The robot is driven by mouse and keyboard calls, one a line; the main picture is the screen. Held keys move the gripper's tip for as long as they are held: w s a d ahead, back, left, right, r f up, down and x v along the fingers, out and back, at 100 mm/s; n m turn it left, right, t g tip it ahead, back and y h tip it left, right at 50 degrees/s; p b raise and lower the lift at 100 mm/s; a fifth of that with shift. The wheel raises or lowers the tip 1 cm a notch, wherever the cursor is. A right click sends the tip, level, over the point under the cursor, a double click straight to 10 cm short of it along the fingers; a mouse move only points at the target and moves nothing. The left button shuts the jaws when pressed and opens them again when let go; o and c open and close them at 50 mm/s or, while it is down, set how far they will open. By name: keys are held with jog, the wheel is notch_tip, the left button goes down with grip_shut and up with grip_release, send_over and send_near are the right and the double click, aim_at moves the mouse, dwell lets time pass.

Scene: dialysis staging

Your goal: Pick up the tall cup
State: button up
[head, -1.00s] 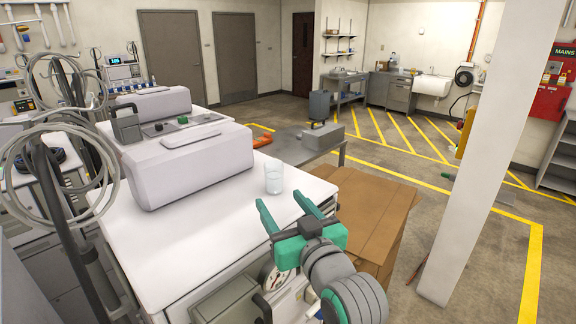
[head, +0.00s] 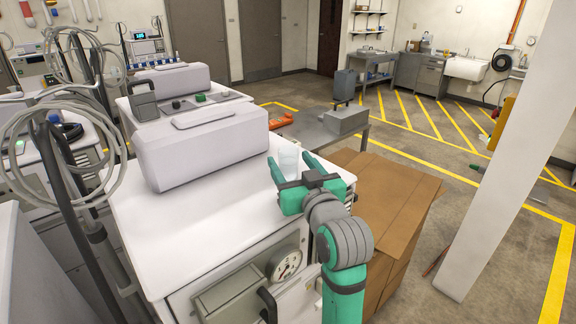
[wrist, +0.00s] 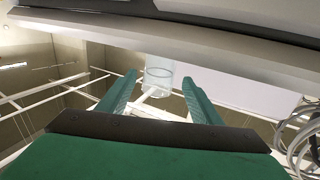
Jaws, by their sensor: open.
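The tall cup (head: 289,159) is clear and stands upright on the white top of the machine (head: 170,225), near its right edge. My gripper (head: 292,168) is open with its green fingers pointing at the cup. In the head view the fingers appear on either side of the cup, and the gripper hides its lower part. In the wrist view the cup (wrist: 158,74) shows ahead between the two fingertips (wrist: 155,84). I cannot tell whether either finger touches it.
A bulky light-grey housing (head: 205,148) stands on the machine top left of the cup. A brown cardboard box (head: 390,205) is right of the machine. A white pillar (head: 505,160) stands farther right. A metal table (head: 310,132) with a grey case is behind.

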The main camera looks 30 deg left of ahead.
aim_at(292, 161)
jog(key=shift+x, duration=1.5)
jog(key=shift+w+d, duration=0.1)
jog(key=shift+d, duration=0.05)
jog(key=c, duration=1.1)
jog(key=shift+c, duration=0.2)
jog(key=shift+r, duration=0.15)
